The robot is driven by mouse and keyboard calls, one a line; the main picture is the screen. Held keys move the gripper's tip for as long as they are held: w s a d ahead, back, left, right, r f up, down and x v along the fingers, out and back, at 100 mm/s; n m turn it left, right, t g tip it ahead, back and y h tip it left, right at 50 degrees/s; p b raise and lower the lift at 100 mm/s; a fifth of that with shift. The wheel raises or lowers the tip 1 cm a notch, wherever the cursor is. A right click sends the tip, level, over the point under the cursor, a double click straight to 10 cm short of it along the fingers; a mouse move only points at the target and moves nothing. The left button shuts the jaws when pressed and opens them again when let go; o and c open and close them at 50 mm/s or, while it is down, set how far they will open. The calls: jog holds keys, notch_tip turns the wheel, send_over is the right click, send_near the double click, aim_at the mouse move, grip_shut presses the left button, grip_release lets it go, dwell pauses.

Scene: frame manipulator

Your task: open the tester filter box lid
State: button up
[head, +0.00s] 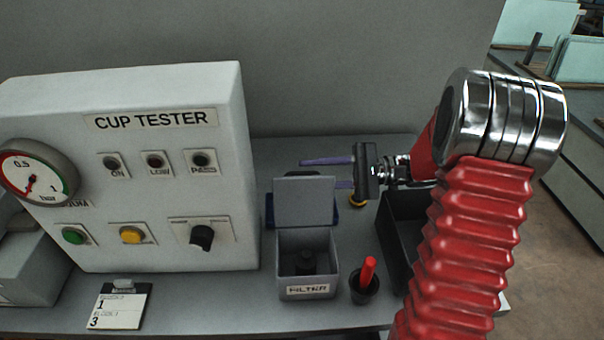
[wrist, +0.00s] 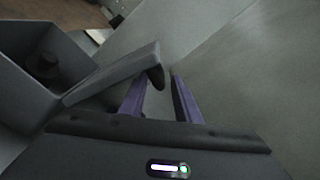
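The grey filter box (head: 308,273), labelled FILTER, stands on the bench to the right of the cup tester. Its lid (head: 304,203) is raised and stands roughly upright at the back, so the box's inside and a dark round part in it show. In the wrist view the lid (wrist: 112,78) is seen edge-on, beside the box (wrist: 22,92). My gripper (head: 320,173) is at the lid's upper right, its purple fingers pointing left. The fingers (wrist: 160,92) are apart with a gap between them. One is partly hidden by the lid; whether it touches the lid I cannot tell.
The cup tester (head: 130,180) with gauge, buttons and knob stands at the left. A black cup with a red-handled item (head: 367,275) is right of the box. A dark bin (head: 400,235) lies behind it, partly hidden by my arm. A card (head: 122,308) lies in front.

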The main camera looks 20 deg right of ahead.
jog(key=shift+w+a, duration=0.25)
jog(key=shift+a, duration=1)
jog(key=shift+c, duration=0.2)
jog(key=c, duration=0.6)
jog(key=shift+r, duration=0.1)
grip_shut()
jog(key=shift+w+r, duration=0.1)
